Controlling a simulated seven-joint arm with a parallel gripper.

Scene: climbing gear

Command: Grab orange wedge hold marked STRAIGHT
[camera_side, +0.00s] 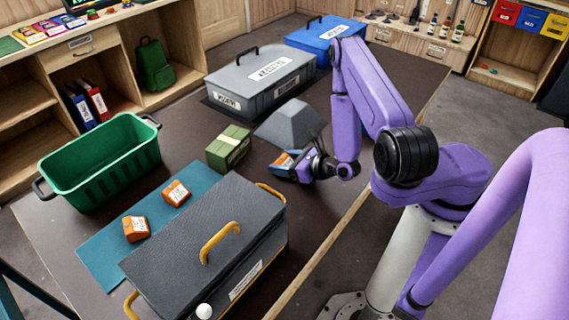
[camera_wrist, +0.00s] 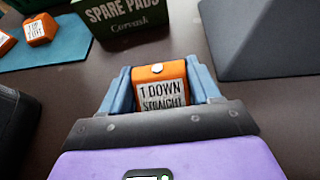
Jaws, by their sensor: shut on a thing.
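An orange wedge hold (camera_wrist: 160,85) with a white label reading "1 DOWN STRAIGHT" sits between the two blue-grey fingers of my gripper (camera_wrist: 161,82) in the wrist view. The fingers press on its left and right sides. In the side view the hold shows as a small orange patch (camera_side: 283,159) at my gripper (camera_side: 290,162), partly hidden by the fingers. Whether it touches the table is hard to tell. Two other orange holds, one nearer (camera_side: 136,229) and one farther (camera_side: 176,192), lie on the teal mat (camera_side: 103,246), their labels too small to read.
A green box (camera_side: 229,147) marked "SPARE PADS" and a grey wedge block (camera_side: 289,124) stand close to my gripper. A green crate (camera_side: 104,165) stands at the left, a large dark case (camera_side: 200,240) in front. Grey (camera_side: 262,83) and blue (camera_side: 325,38) cases stand behind.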

